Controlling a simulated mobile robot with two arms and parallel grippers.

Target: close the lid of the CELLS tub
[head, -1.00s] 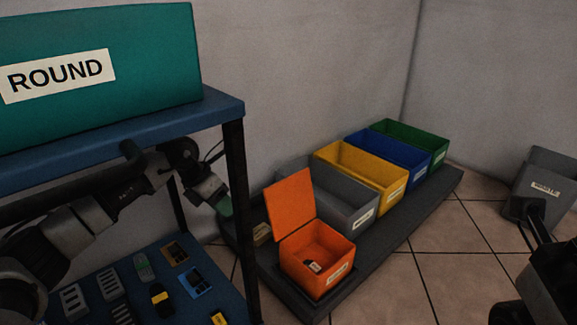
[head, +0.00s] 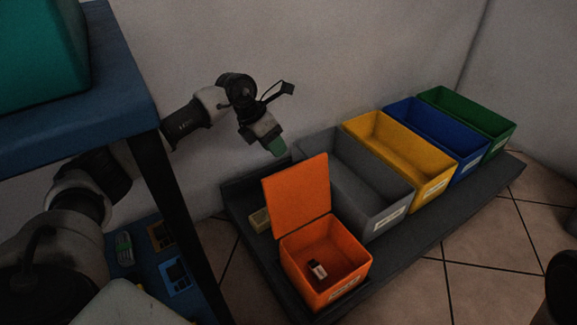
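The orange tub (head: 349,249) stands at the near end of a dark low platform; the writing on its label is too small to read. Its lid (head: 297,197) is open and stands up, leaning slightly back, along the tub's far left edge. A small dark and white item (head: 317,269) lies inside the tub. My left gripper (head: 277,147) is in the air above and behind the lid, apart from it, pointing down. Green shows at its tip, and I cannot tell whether its fingers are open or shut. My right gripper is not in view.
Grey (head: 385,207), yellow (head: 432,183), blue (head: 470,160) and green (head: 500,132) open bins stand in a row behind the tub on the platform (head: 440,225). A small yellowish block (head: 259,220) lies beside the lid. A blue shelf rack (head: 135,110) stands at left.

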